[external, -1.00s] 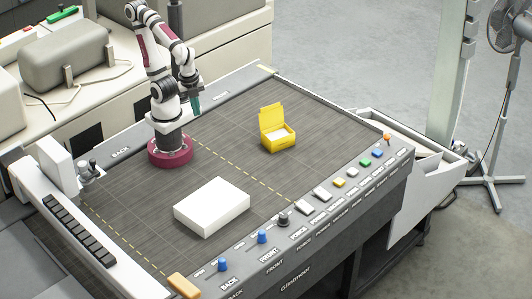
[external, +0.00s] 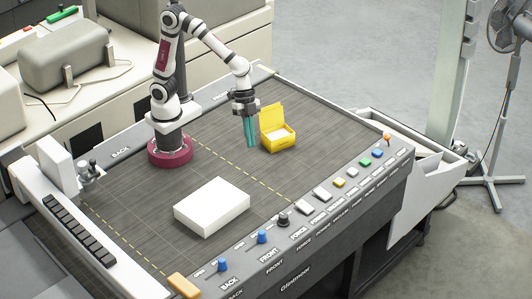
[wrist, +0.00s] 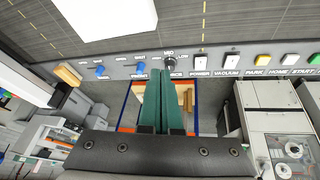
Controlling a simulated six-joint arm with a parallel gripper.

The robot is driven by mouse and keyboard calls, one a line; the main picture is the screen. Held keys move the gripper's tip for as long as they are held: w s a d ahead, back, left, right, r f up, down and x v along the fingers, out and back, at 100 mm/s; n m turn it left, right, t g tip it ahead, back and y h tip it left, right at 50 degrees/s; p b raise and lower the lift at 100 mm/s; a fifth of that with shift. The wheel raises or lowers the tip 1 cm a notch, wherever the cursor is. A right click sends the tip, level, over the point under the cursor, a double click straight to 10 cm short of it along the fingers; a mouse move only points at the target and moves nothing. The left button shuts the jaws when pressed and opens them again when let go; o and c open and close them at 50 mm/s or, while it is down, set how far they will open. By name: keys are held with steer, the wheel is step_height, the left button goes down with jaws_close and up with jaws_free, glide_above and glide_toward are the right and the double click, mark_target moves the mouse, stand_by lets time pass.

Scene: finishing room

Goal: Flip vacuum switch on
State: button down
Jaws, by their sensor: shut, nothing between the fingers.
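The vacuum switch (external: 322,194) is a white rocker on the grey control panel along the table's front edge. In the wrist view it shows above the word VACUUM (wrist: 231,60), right of the white power switch (wrist: 199,60). Whether it stands on or off is too small to tell. My gripper (external: 251,145) has teal fingers pointing down, shut and empty, left of the yellow box, well behind the panel and apart from the switch. In the wrist view the closed fingers (wrist: 160,73) appear just below the black dial.
A black dial (external: 283,219), two blue knobs (external: 262,237) and several coloured buttons share the panel. An open yellow box (external: 276,143) stands close to my gripper. A white block (external: 212,206) lies on the table. The surface between gripper and panel is clear.

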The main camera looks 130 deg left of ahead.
steer(key=w+a+f+n+t+y, duration=0.1)
steer(key=w+a+f, duration=0.1)
steer(key=w+a, duration=0.3)
steer(key=w+a+f+n+t+y, duration=0.1)
steer(key=w+a, duration=0.4)
steer(key=a, duration=0.5)
step_height(320, 180, down, 3)
steer(key=shift+w+r+n+t, duration=0.15)
steer(key=shift+n+t, duration=0.25)
steer(key=shift+n, duration=0.2)
steer(key=shift+a, duration=0.1)
glide_above(321, 192)
steer(key=s, duration=0.2)
step_height(321, 192, down, 8)
steer(key=shift+w+f, duration=0.1)
steer(key=shift+f, duration=0.1)
steer(key=f, duration=0.3)
steer(key=shift+s+f, duration=0.1)
steer(key=shift+s, duration=0.2)
steer(key=shift+f, duration=0.25)
steer(key=shift+s, duration=0.1)
